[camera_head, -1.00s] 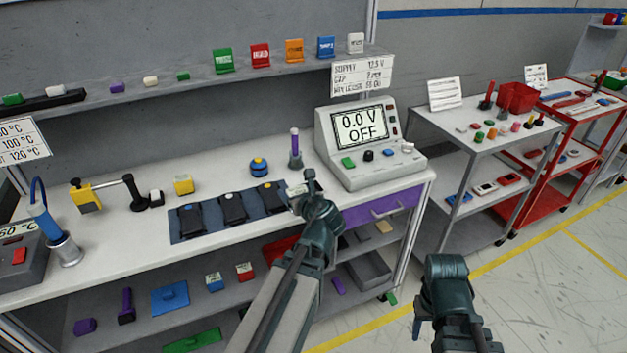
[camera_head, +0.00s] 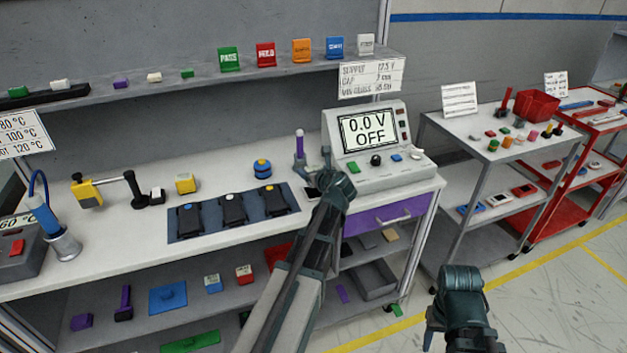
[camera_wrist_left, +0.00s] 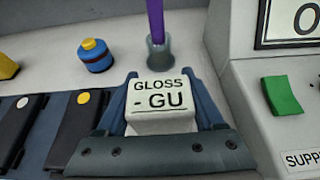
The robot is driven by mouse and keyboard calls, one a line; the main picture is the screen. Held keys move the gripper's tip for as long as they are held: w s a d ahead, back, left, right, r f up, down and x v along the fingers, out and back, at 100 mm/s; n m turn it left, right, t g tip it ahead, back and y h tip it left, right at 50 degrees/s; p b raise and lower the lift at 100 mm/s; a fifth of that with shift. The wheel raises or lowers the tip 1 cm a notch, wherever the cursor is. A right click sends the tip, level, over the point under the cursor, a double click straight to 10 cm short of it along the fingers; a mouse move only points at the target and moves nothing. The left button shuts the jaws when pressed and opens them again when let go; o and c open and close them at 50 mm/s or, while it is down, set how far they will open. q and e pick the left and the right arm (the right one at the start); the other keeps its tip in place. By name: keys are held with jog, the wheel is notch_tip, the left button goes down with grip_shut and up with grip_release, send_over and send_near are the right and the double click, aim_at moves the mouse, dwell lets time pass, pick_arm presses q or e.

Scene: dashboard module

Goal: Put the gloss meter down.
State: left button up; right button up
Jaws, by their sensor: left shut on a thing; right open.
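The gloss meter (camera_wrist_left: 162,108), a pale block lettered "GLOSS - GU", sits between the two blue fingers of my left gripper (camera_wrist_left: 165,92) in the left wrist view. The gripper is shut on it. In the head view my left gripper (camera_head: 322,180) is over the right part of the bench, just in front of the power supply, and mostly hides the meter. I cannot tell whether the meter touches the bench top. My right gripper (camera_head: 435,325) is open and empty, low at the right, away from the bench.
The power supply (camera_head: 375,150), reading "0.0 V OFF", stands right of the meter. A purple-handled tool in a grey holder (camera_head: 300,165) stands behind it. A blue mat (camera_head: 208,231) with three black devices lies left, a blue-yellow knob (camera_head: 262,169) behind it. Bare bench top (camera_head: 130,235) lies further left.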

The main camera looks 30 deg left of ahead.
pick_arm(q)
notch_tip(320, 180, down, 3)
jog(key=shift+r+b, duration=0.15)
jog(key=shift+b, duration=0.85)
jog(key=shift+f, duration=0.2)
jog(key=shift+r, duration=0.15)
pick_arm(e)
jog(key=f, duration=0.1)
jog(key=d+f, duration=0.1)
jog(key=shift+w+f, duration=0.15)
jog(key=shift+f, duration=0.2)
pick_arm(q)
jog(key=o, duration=1.5)
pick_arm(e)
jog(key=shift+f, duration=0.15)
